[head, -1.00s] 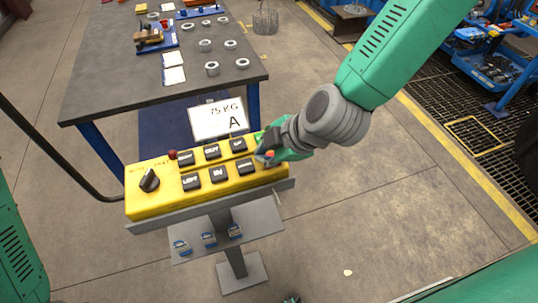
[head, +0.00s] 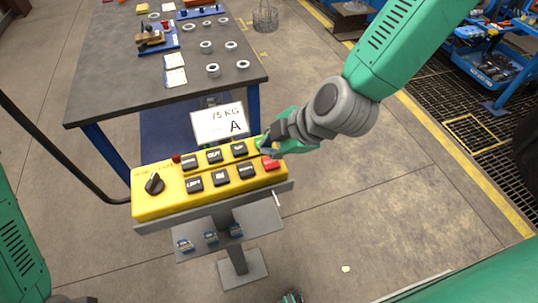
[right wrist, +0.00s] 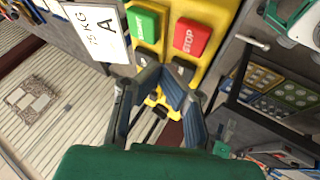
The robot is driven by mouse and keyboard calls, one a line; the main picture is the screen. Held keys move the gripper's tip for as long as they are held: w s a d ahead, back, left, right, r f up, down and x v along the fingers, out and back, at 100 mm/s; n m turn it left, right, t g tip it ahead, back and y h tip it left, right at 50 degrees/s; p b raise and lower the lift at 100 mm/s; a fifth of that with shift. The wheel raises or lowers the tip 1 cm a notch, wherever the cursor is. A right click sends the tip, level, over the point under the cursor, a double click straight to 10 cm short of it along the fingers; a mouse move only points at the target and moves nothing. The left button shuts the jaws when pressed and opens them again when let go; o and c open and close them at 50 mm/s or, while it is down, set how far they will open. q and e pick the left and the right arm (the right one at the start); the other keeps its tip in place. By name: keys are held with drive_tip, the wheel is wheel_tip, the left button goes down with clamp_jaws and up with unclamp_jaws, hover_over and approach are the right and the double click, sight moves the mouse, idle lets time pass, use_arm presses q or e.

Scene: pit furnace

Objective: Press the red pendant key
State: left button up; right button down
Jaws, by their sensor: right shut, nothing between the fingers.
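The red key (head: 271,163) is at the right end of the yellow pendant box (head: 160,205). In the right wrist view the red key (right wrist: 192,37) reads STOP and is fully clear of the fingers. A green key (right wrist: 143,24) sits beside it. My right gripper (head: 266,146) is shut and empty, just behind the red key in the head view and partly covering that end of the box. I cannot tell if its fingertips touch the box.
Several black keys, a black rotary knob (head: 154,184) and a small red knob (head: 176,158) are on the box, which stands on a grey post (head: 233,255). A 75 KG A sign (head: 218,122) stands behind. A dark table (head: 120,85) holds metal rings.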

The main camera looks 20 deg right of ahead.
sight(270, 161)
drive_tip(key=r+p, duration=0.2)
drive_tip(key=r, duration=0.1)
drive_tip(key=shift+d+r, duration=0.1)
drive_tip(key=shift+d, duration=0.1)
drive_tip(key=shift+a, duration=0.1)
idle(0.3)
idle(0.5)
drive_tip(key=s+d+f+m+g+h, duration=0.3)
drive_tip(key=s+d+f+m, duration=0.65)
drive_tip(key=s, duration=0.25)
drive_tip(key=s+d+f+m+g+h, duration=0.2)
drive_tip(key=s+d+f+m, duration=0.6)
drive_tip(key=s+f, duration=0.3)
wheel_tip(270, 161, down, 13)
drive_tip(key=w+a+b, duration=0.1)
drive_tip(key=b, duration=1.4)
drive_tip(key=shift+a+f+n, duration=0.2)
drive_tip(key=shift+a+n, duration=0.05)
drive_tip(key=shift+n, duration=0.1)
